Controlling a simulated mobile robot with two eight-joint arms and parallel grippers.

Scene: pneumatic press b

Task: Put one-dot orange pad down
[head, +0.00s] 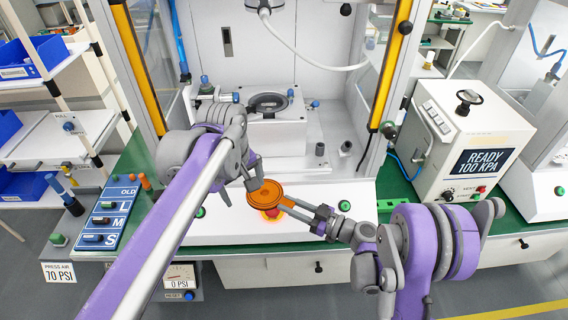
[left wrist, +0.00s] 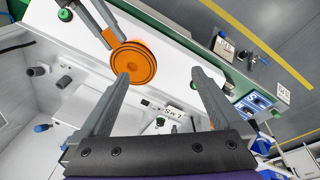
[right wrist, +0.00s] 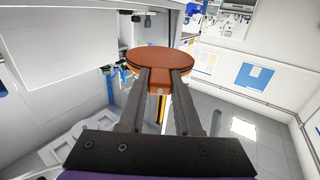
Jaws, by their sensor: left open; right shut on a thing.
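The round orange pad (head: 265,193) is held above the front of the white press base; it also shows in the left wrist view (left wrist: 133,63) and the right wrist view (right wrist: 160,58). My right gripper (head: 292,203) is shut on the pad's orange handle or edge, with its fingers (right wrist: 157,78) reaching it from the near side. My left gripper (head: 252,182) is open at the pad's upper left; the pad lies by one fingertip, and I cannot tell if they touch. Dots on the pad are too small to make out.
A round dark seat (head: 269,101) sits on the white block inside the press. A glowing red button (head: 272,213) is below the pad. Green buttons (head: 344,206) line the front. A control box (head: 470,150) stands at right and a blue switch panel (head: 108,220) at left.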

